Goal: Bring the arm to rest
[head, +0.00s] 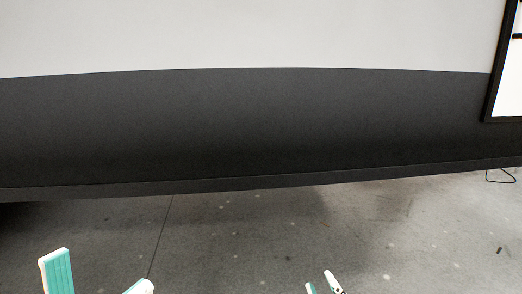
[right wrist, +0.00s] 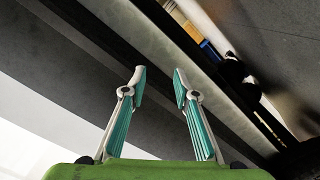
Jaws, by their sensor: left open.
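My left gripper (head: 97,278) shows at the bottom left of the head view. Its two white and teal fingers are spread wide apart, with only floor visible between them. My right gripper (head: 322,284) shows at the bottom edge, right of centre, with only its fingertips in view. In the right wrist view the same gripper (right wrist: 159,77) has its two teal-padded fingers apart and nothing between them. Both arms are mostly out of the head view. Neither gripper is seen touching anything.
The caravan's side spans the head view, with a white upper panel (head: 250,32) and a dark grey skirt (head: 250,120). Open concrete floor (head: 240,235) lies below it. A black-framed white panel (head: 507,80) stands at the right, with a thin cable loop (head: 500,178) below.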

